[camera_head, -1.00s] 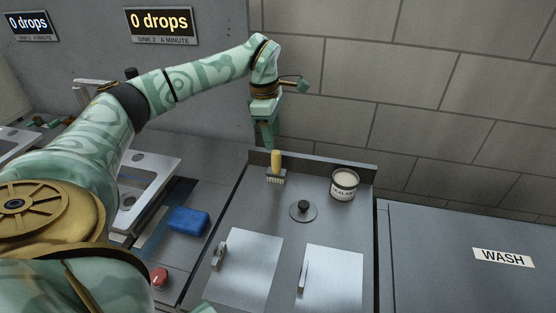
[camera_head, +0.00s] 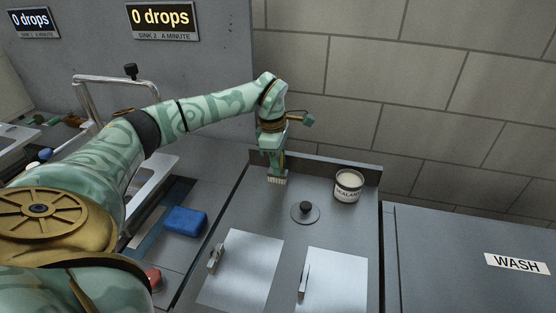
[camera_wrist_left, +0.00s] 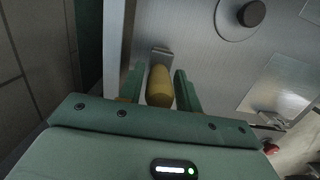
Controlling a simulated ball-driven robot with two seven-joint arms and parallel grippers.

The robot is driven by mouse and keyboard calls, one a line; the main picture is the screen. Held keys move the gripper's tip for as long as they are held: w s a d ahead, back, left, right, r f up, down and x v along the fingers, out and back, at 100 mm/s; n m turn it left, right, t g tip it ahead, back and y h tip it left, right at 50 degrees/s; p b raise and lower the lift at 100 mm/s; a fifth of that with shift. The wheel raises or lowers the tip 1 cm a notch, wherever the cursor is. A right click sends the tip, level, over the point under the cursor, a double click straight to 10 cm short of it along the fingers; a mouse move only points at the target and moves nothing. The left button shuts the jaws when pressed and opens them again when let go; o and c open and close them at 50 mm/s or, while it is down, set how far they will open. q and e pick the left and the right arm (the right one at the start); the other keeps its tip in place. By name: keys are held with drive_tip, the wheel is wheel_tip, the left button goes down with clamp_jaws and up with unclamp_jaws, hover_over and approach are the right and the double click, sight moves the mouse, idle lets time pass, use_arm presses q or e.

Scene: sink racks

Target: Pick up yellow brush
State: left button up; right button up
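The yellow brush stands bristles down on the grey counter, near the raised back edge. In the head view its pale bristles (camera_head: 277,180) show below my left gripper (camera_head: 273,168), which hides most of the handle. In the left wrist view the yellow handle (camera_wrist_left: 160,87) lies between the two green fingers of my left gripper (camera_wrist_left: 159,88). The fingers are apart, one on each side of the handle, with a visible gap at the left one. My right gripper is in neither view.
A sealant can (camera_head: 348,187) and a black-knobbed round lid (camera_head: 305,211) sit right of the brush. A blue sponge (camera_head: 186,221) lies to the left. Two metal plates (camera_head: 241,268) are nearer. The wall (camera_head: 330,110) rises behind the counter's raised edge.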

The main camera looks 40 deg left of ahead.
use_arm(q)
drive_tip(key=c, duration=0.6)
